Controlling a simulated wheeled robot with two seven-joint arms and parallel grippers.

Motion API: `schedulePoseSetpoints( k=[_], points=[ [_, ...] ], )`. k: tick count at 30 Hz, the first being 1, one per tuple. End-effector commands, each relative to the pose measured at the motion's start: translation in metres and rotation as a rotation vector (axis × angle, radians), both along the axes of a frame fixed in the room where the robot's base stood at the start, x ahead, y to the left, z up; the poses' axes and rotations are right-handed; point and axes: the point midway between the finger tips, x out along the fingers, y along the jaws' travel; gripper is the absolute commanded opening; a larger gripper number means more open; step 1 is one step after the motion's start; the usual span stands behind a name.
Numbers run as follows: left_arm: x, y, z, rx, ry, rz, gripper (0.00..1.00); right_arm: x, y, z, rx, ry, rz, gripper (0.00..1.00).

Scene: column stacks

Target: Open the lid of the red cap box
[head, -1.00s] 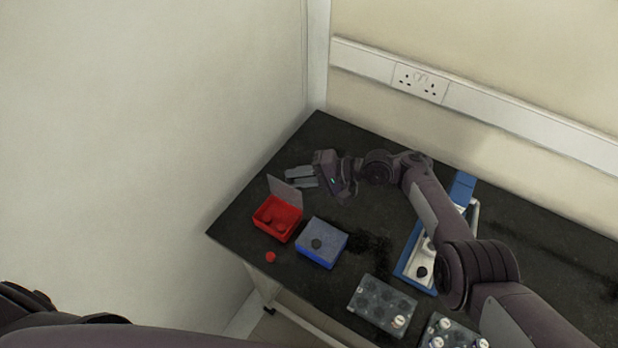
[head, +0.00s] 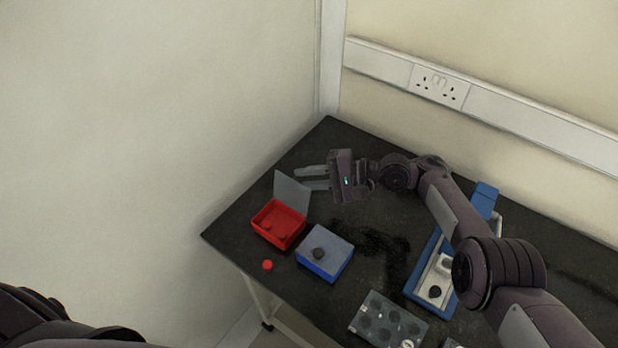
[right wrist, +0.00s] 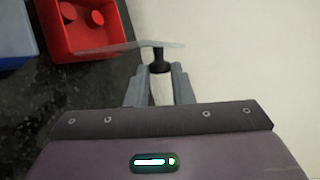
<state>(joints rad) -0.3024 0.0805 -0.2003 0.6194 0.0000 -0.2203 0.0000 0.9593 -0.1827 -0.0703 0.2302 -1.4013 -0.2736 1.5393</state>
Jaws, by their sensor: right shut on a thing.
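My right gripper (head: 303,178) is behind the lid. In the right wrist view the red box (right wrist: 83,47) is at top left and the lid (right wrist: 115,48) shows nearly edge-on. There my right gripper (right wrist: 160,72) is shut on the lid's black knob (right wrist: 160,57). My left gripper is not in view.
A blue box (head: 325,266) with a closed grey lid and dark knob stands right beside the red one. A red cap (head: 267,265) lies in front. Walls bound the table behind and left.

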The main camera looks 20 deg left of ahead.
Motion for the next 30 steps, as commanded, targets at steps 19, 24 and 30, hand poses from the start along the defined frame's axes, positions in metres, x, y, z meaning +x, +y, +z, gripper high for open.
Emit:
schedulePoseSetpoints(
  k=[19,24,30],
  points=[
    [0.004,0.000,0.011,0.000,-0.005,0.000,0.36,0.000,0.000,0.013,0.000,-0.003,0.001,0.42],
    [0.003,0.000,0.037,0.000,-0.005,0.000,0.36,0.001,0.000,0.047,0.003,-0.008,0.001,0.42],
    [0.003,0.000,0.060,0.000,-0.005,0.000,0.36,0.001,0.000,0.096,0.005,-0.009,-0.001,0.42]
  ],
)
